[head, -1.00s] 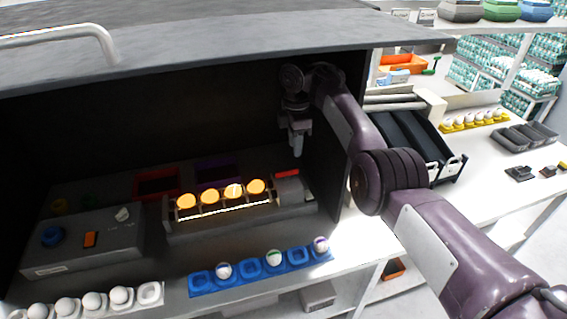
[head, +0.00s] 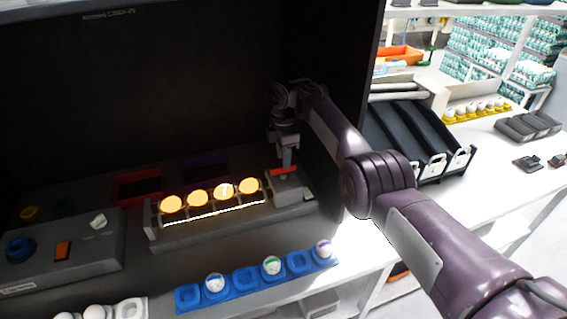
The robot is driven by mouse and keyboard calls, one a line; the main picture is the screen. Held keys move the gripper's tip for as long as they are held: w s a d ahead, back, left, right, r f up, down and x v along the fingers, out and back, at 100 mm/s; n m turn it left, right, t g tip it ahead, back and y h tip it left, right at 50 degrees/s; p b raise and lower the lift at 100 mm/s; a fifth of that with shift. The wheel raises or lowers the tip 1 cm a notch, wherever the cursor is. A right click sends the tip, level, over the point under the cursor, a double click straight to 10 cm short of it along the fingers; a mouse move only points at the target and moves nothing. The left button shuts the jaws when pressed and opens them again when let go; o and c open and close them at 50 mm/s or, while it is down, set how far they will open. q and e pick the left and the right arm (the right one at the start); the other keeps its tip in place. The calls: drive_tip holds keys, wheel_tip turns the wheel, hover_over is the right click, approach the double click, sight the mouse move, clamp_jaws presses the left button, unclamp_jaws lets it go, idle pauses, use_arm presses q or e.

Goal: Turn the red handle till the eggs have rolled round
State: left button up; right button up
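The red handle (head: 283,171) is a short bar at the right end of a grey roller stand (head: 215,228) inside the dark booth. Several eggs (head: 224,191) glow orange in a row on the stand, above a bright strip of light. My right gripper (head: 287,163) points down at the red handle, its fingertips at or just above it. I cannot tell if they touch it, or if the fingers are open or closed. My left gripper is not in view.
A blue tray (head: 245,280) with some marked eggs lies in front of the stand. A control box (head: 65,250) with a knob and switches stands at left. The booth's right wall (head: 345,110) is close to my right arm. Black chutes (head: 425,140) stand outside.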

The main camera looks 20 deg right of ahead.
sight(284, 172)
drive_tip(key=shift+w+f, duration=0.15)
drive_tip(key=shift+f, duration=1.7)
drive_tip(key=shift+r, duration=0.1)
drive_tip(key=shift+c, duration=0.3)
clamp_jaws()
